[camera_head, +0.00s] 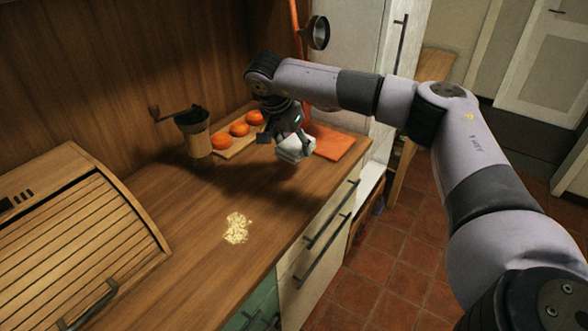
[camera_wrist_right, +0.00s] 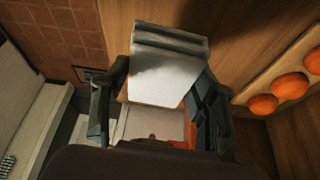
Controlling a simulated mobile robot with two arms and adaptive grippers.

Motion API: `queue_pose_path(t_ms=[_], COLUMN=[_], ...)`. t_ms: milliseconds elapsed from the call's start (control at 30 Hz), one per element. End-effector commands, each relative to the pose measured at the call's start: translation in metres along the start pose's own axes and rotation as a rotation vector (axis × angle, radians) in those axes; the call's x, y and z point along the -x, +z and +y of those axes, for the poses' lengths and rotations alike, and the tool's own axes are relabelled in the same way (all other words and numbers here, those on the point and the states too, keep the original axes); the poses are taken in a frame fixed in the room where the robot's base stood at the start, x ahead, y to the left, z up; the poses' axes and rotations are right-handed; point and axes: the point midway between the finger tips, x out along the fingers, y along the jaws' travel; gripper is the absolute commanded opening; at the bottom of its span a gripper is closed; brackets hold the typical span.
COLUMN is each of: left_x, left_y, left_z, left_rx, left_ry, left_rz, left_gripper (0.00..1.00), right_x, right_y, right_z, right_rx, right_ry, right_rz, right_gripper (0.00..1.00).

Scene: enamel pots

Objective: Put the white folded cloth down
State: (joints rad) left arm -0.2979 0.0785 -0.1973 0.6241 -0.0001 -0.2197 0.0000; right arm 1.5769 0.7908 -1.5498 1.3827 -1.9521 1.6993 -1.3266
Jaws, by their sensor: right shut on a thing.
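The white folded cloth (camera_head: 294,152) is held in my right gripper (camera_head: 288,138) above the far right part of the wooden counter (camera_head: 190,250). Whether the cloth touches the counter is hard to tell. In the right wrist view, the cloth (camera_wrist_right: 165,75) sits between the two dark fingers of my right gripper (camera_wrist_right: 155,108), with its layered folded edge outward. My left gripper is not in view.
A board with several orange-red round fruits (camera_head: 239,129) and a hand mill (camera_head: 196,136) stand behind the gripper. A flat orange thing (camera_head: 338,145) lies right of the cloth. Yellowish crumbs (camera_head: 237,229) lie mid-counter, a bread box (camera_head: 75,235) at left. Bare counter surrounds the crumbs.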

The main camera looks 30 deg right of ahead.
Motion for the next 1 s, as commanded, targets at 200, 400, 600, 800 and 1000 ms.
queue_pose_path(t_ms=[200,400,600,800,1000], left_x=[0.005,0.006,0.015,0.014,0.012], left_y=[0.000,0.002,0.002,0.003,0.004], left_z=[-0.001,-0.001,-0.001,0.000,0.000], left_rx=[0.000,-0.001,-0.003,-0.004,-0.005], left_ry=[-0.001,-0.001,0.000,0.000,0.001], left_rz=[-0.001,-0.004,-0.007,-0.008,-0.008], left_gripper=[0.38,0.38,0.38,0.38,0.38], right_x=[-0.039,-0.052,-0.076,-0.083,-0.086], right_y=[0.017,0.022,0.032,0.035,0.036], right_z=[0.000,0.000,0.000,-0.001,0.000], right_rx=[0.001,0.000,0.002,0.001,0.001], right_ry=[0.001,0.001,0.002,-0.002,-0.001], right_rz=[0.000,-0.001,-0.001,0.000,0.000], right_gripper=[0.31,0.31,0.31,0.31,0.31])
